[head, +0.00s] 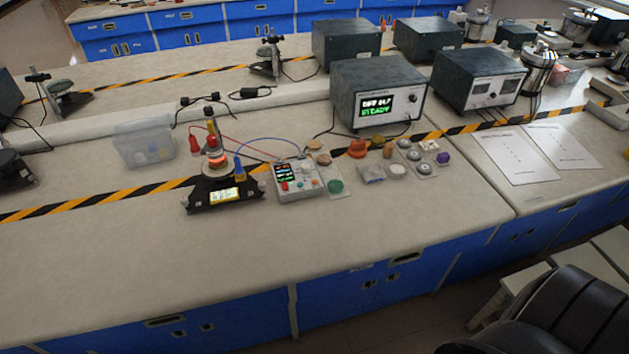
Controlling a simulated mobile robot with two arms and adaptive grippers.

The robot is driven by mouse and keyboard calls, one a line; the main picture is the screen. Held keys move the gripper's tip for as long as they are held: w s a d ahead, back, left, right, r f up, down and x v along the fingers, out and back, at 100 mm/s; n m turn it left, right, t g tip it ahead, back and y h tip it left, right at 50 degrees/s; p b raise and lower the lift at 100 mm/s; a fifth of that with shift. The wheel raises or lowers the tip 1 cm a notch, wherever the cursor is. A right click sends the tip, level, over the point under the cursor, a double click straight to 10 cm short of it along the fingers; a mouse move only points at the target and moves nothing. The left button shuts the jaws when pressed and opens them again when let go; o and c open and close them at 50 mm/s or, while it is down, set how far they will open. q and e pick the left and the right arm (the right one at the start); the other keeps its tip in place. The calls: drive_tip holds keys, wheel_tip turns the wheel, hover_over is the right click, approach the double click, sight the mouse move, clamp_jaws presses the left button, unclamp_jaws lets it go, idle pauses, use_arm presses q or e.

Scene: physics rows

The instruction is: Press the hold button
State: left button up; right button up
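A small light-grey meter box (304,192) lies on the bench near the middle, with a dark display (285,171) showing coloured lines. Small coloured buttons or sockets are on its face, including a red one (284,186). I cannot read their labels, so I cannot tell which is the hold button. A larger dark instrument (345,101) behind it shows lit text that seems to read "STEADY", with a knob (412,98) at its right. Red and blue leads run from the meter area to a black stand (222,194) with a glowing orange ring. Neither gripper is in view.
A clear plastic bin (144,143) stands left of the stand. Small coloured parts, including a green disc (336,187) and an orange piece (357,149), lie right of the meter. The bench front (250,260) is clear. A black chair (570,315) is at lower right.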

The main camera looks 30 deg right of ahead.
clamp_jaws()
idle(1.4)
